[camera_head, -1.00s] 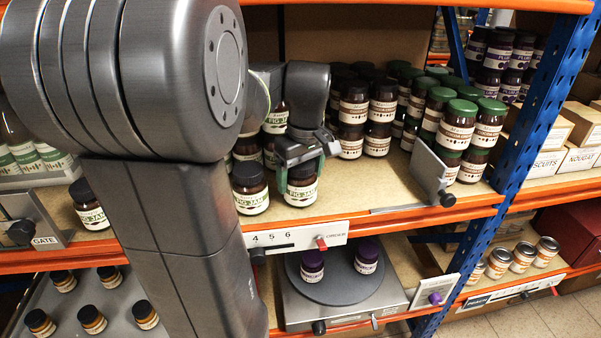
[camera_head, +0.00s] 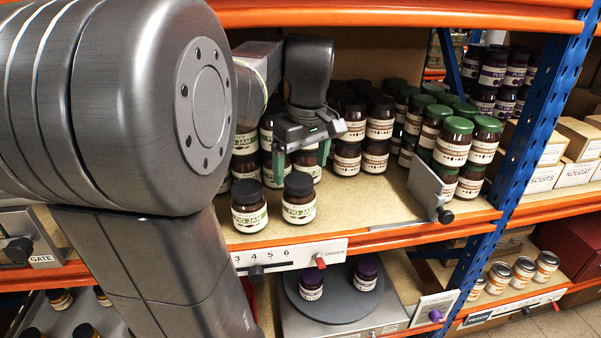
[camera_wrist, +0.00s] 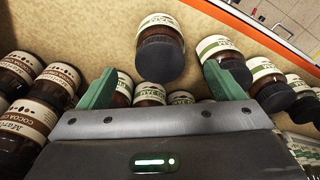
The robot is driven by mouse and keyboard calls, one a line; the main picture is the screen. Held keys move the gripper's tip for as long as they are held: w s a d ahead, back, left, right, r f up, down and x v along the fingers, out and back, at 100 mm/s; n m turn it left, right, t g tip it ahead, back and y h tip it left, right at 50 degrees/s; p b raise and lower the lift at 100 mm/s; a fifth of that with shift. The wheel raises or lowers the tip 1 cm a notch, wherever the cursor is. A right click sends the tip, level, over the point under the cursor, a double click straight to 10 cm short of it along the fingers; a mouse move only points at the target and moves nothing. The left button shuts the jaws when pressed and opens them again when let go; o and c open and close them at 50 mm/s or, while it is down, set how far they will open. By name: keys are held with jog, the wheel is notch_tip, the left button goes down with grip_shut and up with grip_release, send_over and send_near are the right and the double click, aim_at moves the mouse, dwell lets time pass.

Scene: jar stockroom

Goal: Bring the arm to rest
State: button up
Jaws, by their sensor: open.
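My gripper (camera_head: 302,162) is open and empty, its green fingers pointing down. It hangs above the main shelf, behind and above two dark-lidded fig jam jars at the front, the left one (camera_head: 249,207) and the right one (camera_head: 298,199). Both jars stand upright, apart from the fingers. In the wrist view my gripper (camera_wrist: 162,88) shows its fingers spread wide, with one dark-lidded jar (camera_wrist: 160,50) beyond the gap between them. My arm's large grey links fill the left of the head view and hide part of the shelf.
Dark-lidded jars (camera_head: 348,150) and green-lidded cocoa jars (camera_head: 454,142) stand stacked behind and right of my gripper. A metal plate (camera_head: 428,187) stands at their front. A blue post (camera_head: 530,130) bounds the right. Below, a turntable (camera_head: 330,300) holds two purple-lidded jars.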

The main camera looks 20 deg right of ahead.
aim_at(299, 181)
dwell(0.3)
jog(key=f, duration=0.7)
jog(key=shift+w+a+f, duration=0.15)
jog(key=shift+w+f, duration=0.1)
jog(key=shift+w, duration=0.15)
jog(key=r, duration=0.3)
jog(key=shift+s+r, duration=0.25)
jog(key=shift+r, duration=0.1)
jog(key=shift+w+r, duration=0.15)
jog(key=shift+r, duration=0.25)
jog(key=shift+f, duration=0.1)
